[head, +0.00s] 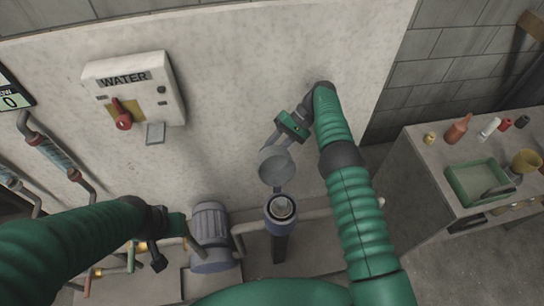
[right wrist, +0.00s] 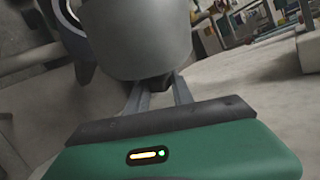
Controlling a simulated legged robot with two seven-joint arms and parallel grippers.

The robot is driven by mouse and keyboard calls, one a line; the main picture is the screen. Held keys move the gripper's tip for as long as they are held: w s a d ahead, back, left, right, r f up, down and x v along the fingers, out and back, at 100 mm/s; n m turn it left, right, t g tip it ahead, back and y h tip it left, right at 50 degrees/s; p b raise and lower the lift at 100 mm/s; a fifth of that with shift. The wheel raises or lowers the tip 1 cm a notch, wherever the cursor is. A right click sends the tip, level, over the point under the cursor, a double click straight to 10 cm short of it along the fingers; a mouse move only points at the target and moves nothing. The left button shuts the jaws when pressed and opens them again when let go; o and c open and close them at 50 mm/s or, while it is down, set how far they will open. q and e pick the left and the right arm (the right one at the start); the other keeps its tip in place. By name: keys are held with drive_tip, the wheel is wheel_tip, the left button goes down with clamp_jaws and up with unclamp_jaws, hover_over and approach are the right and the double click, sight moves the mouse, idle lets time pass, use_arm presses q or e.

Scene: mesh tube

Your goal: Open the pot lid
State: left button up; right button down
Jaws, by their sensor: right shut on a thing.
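A dark upright pot (head: 281,241) with a pale blue rim stands at the lower centre of the head view, its round top uncovered. A grey round lid (head: 276,167) is raised just above and behind the pot, tilted. A small tab below it reaches toward the pot's rim; I cannot tell whether they are joined. My right gripper (head: 270,147) is shut on the lid at its upper edge. In the right wrist view the lid (right wrist: 146,40) fills the top centre, with the fingers at a dark piece below it. My left gripper (head: 190,240) is beside the motor, its jaws unclear.
A grey-blue motor (head: 210,236) stands left of the pot, among pipes. A WATER box (head: 134,90) with a red lever hangs on the pale wall. At the right, a table (head: 424,150) bears a green tray (head: 462,192) and several small bottles.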

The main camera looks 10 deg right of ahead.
idle(0.5)
drive_tip(key=c, duration=1.1)
unclamp_jaws()
drive_tip(key=shift+w+a, duration=0.1)
